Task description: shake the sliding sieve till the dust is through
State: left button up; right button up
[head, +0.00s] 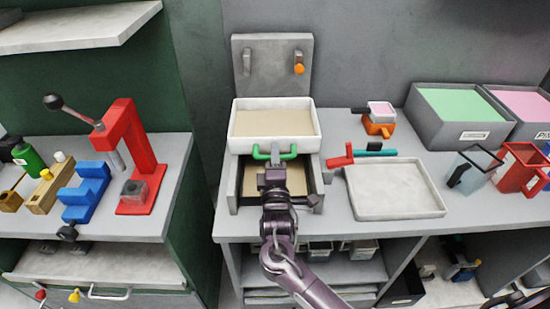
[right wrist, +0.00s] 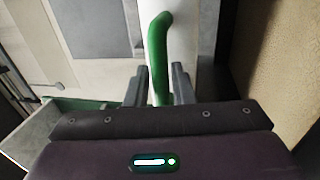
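The sliding sieve (head: 316,140) is a white box-shaped tray on a grey frame at the middle of the bench. A flat tan layer of dust (head: 272,122) covers its floor. Its green handle (head: 275,153) faces me, and also shows in the right wrist view (right wrist: 158,50). My right gripper (head: 272,168) is at this handle, with one finger close on each side of it, and appears shut on it. Below the sieve, an open-topped grey drawer or bin (head: 233,185) shows tan material inside, partly hidden by my gripper. My left gripper is not in view.
Grey bins (head: 440,125) stand farther right. A red lever press (head: 140,150) stands on the left bench. A grey back plate with an orange knob (head: 299,69) rises behind the sieve.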

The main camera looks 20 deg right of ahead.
jog(key=shift+o, duration=0.8)
jog(key=shift+w+f, duration=0.15)
jog(key=shift+w, duration=0.05)
jog(key=shift+s, duration=0.1)
jog(key=b+v, duration=0.1)
jog(key=v, duration=0.6)
jog(key=shift+s, duration=0.3)
jog(key=shift+a+f, duration=0.1)
